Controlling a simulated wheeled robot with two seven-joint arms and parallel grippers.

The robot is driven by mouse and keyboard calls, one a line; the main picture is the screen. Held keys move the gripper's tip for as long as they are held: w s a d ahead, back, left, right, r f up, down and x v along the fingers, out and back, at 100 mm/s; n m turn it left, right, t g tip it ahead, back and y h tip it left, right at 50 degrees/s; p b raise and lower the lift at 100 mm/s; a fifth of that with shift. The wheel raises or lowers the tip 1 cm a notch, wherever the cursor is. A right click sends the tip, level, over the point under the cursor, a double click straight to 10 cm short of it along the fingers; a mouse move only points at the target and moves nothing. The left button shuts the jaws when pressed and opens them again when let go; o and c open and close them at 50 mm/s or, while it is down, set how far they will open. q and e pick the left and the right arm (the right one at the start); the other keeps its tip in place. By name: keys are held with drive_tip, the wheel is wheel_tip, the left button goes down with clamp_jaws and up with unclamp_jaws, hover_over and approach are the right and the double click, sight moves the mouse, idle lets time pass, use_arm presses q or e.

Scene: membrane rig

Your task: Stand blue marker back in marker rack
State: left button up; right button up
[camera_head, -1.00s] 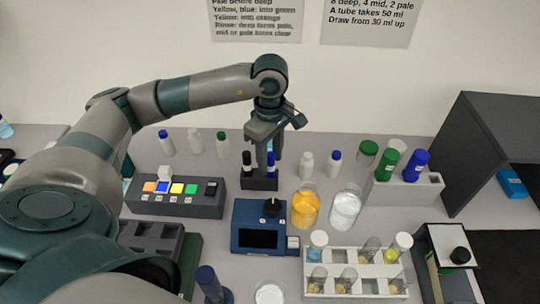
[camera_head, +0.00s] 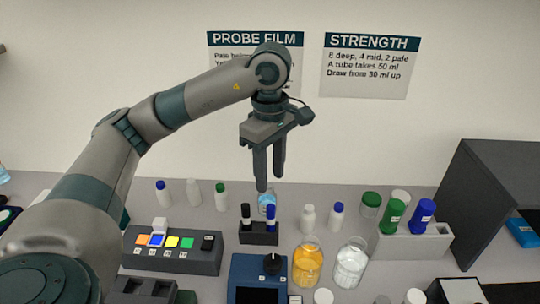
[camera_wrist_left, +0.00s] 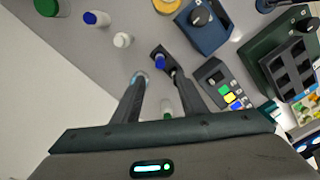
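The small dark marker rack (camera_head: 259,238) stands near the middle of the table. The blue marker (camera_head: 271,218) stands upright in its right part, and a black-topped marker (camera_head: 245,217) stands in its left part. My left gripper (camera_head: 271,183) is above and slightly behind the rack, pointing down, its fingers apart with nothing between them. In the left wrist view, the rack (camera_wrist_left: 158,50) and the blue marker (camera_wrist_left: 160,58) lie beyond the fingertips, clear of them. My right gripper is not in view.
Orange (camera_head: 307,262) and clear (camera_head: 349,265) flasks stand to the right. Several small bottles line the back.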

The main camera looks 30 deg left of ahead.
use_arm(q)
drive_tip(key=shift+r, duration=2.65)
